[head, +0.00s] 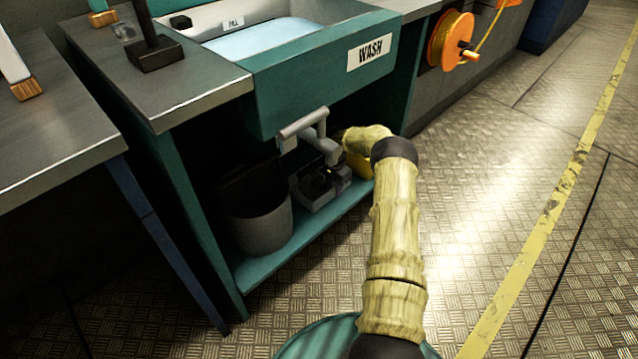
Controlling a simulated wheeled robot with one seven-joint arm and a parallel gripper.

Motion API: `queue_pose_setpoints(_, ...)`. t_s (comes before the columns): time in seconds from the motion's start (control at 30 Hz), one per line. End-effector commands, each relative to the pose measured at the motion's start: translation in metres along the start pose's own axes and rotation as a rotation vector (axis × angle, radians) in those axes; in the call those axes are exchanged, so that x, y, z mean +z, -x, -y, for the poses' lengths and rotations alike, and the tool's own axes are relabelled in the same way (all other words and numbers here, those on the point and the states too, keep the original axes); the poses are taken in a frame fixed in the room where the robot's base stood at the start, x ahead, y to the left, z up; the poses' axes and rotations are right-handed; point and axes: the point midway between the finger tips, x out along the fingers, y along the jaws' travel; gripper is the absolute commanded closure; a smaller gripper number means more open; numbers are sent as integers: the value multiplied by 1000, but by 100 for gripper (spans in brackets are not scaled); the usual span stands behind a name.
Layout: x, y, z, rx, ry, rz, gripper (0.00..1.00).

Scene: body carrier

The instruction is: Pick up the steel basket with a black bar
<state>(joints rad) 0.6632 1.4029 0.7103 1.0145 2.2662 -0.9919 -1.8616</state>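My bamboo-textured arm reaches from the bottom of the head view to the opening under the wash sink, and bends left there. Grey and dark parts (321,186) sit at the arm's far end, low over the shelf. I cannot clearly separate my gripper from the objects there, and its fingers do not show plainly. A pale grey bar (303,123) on a post stands above these parts. A grey bucket-like container (262,231) stands upright on the shelf just left of them. I cannot make out a steel basket with a black bar for certain.
The teal lower shelf (262,272) and the sink (310,85) above it bound the opening. A yellow object (361,166) is partly hidden behind my arm. A blue table leg (168,245) stands left. The patterned metal floor (500,180) is clear on the right.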

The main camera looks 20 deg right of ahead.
Motion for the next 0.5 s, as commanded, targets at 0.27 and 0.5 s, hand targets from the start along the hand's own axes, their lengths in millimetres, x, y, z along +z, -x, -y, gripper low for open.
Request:
queue_pose_setpoints(0.27, 1, -27, 0, 0, 0, 0, 71)
queue_pose_setpoints(0.5, 0, -26, -1, 0, -1, 0, 71)
